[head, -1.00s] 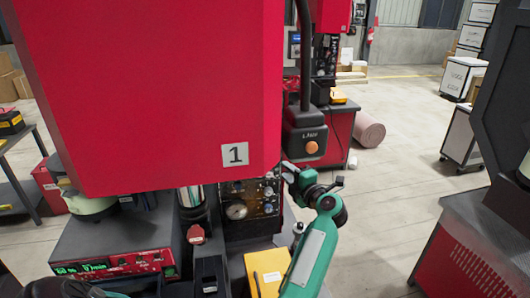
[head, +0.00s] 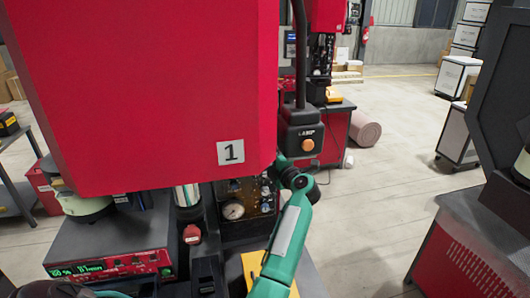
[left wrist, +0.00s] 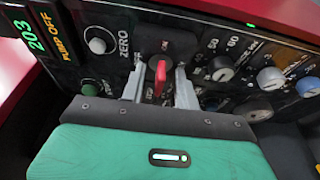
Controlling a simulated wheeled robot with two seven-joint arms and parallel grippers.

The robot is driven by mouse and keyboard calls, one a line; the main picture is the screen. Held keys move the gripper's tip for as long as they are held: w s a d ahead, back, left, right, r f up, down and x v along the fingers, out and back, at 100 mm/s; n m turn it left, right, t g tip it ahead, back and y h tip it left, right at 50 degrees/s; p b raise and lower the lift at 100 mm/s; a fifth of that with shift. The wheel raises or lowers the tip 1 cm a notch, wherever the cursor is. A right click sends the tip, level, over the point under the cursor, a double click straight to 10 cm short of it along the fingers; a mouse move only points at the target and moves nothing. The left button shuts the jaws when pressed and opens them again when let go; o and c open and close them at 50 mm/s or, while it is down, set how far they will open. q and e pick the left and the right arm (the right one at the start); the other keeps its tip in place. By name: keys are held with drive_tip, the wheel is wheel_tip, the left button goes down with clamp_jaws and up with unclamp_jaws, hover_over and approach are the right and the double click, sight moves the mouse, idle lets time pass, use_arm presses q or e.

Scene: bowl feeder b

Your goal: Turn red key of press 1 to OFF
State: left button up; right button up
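The red key (left wrist: 160,78) stands out from the dark control panel (left wrist: 110,68) in the left wrist view, its grip roughly upright. My left gripper (left wrist: 159,86) is open, with one finger on each side of the key and visible gaps between. The lettering around the key is too small to read surely. In the head view, press 1 (head: 150,90) is the big red housing with the "1" plate. The panel with its gauge (head: 232,211) shows below it. My right gripper is not seen.
A white knob (left wrist: 97,46), a green button (left wrist: 89,87) and several dials (left wrist: 222,68) sit near the key. A black box with an orange button (head: 304,140) hangs right of the housing. Open floor lies further right, before another red machine (head: 470,250).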

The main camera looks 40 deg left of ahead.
use_arm(q)
clamp_jaws()
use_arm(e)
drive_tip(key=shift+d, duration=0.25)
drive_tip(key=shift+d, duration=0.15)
use_arm(q)
drive_tip(key=shift+f+n+h+b, duration=0.1)
drive_tip(key=shift+n+h+b, duration=0.4)
drive_tip(key=shift+n, duration=0.4)
drive_tip(key=shift+n+b, duration=0.4)
drive_tip(key=shift+n, duration=0.4)
drive_tip(key=shift+n+h, duration=0.3)
drive_tip(key=shift+n, duration=0.2)
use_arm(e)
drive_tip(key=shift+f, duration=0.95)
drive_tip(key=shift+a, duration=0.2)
